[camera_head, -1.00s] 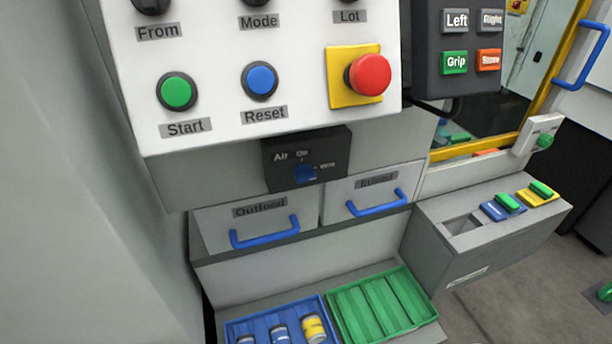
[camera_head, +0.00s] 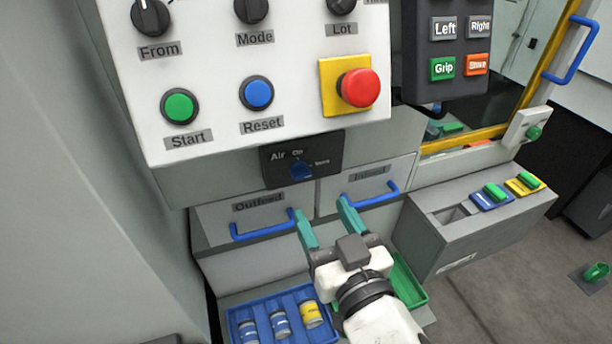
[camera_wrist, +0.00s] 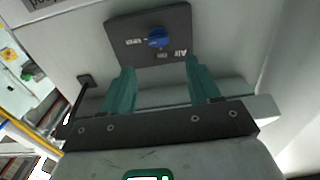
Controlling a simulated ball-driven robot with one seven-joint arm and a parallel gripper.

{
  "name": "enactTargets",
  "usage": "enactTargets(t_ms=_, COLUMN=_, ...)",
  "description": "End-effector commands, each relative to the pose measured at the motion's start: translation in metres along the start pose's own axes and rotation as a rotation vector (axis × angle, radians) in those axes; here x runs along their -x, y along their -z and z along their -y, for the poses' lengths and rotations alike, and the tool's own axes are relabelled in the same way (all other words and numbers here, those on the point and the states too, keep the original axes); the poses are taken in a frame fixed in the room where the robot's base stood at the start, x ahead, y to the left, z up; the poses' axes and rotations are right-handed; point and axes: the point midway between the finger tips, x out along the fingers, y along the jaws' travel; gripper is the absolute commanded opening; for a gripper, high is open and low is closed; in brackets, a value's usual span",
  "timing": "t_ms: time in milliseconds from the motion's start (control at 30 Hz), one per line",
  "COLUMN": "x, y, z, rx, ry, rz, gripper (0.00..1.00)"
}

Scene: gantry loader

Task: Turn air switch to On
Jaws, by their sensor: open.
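The air switch is a blue knob (camera_head: 300,171) on a dark plate (camera_head: 331,151) marked Air, with On above the knob and a second label, seemingly Vent, to its right. Which label the knob points at is too small to tell for sure. My gripper (camera_head: 322,209) is open and empty, below the plate and in front of the drawers. In the wrist view the picture is upside down; the knob (camera_wrist: 158,37) lies beyond and between the two green fingers (camera_wrist: 160,68), apart from them.
Above are the Start button (camera_head: 180,106), Reset button (camera_head: 257,92) and red emergency stop (camera_head: 360,88). Outfeed handle (camera_head: 262,232) and Infeed handle (camera_head: 371,198) stick out near my fingers. A blue tray (camera_head: 236,318) with cans stands below. The space before the knob is clear.

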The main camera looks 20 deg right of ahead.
Motion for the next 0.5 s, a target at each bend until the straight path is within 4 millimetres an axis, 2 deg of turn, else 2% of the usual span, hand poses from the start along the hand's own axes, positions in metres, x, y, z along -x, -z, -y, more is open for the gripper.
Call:
enactTargets(t_ms=300, x=-0.058, y=0.003, z=-0.001, rx=0.002, ry=-0.003, rz=0.001, gripper=0.62)
enactTargets(t_ms=500, x=-0.081, y=0.001, z=-0.001, rx=0.001, ry=-0.002, rz=0.002, gripper=0.62)
